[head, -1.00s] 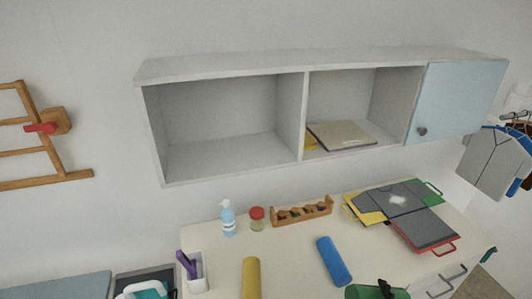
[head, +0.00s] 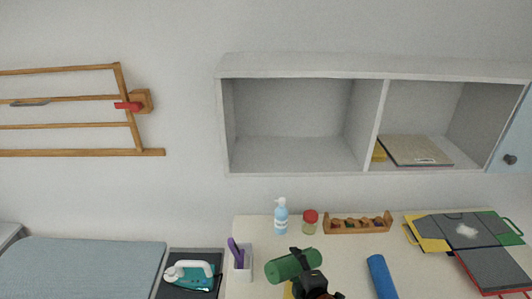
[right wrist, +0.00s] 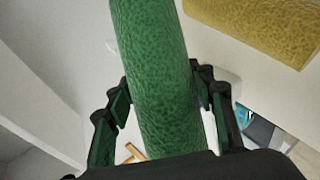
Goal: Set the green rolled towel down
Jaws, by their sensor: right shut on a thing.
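The green rolled towel (head: 291,265) is held by my right gripper (head: 305,270) over the counter, in front of the soap bottle and the jar in the head view. In the right wrist view the towel (right wrist: 155,80) runs up between the two fingers of the gripper (right wrist: 165,100). The gripper is shut on it. My left gripper is not in view.
A blue roll (head: 381,277) lies on the counter (head: 350,255). A yellow roll (right wrist: 265,25) shows in the right wrist view. The open shelf compartment (head: 290,150) above is empty.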

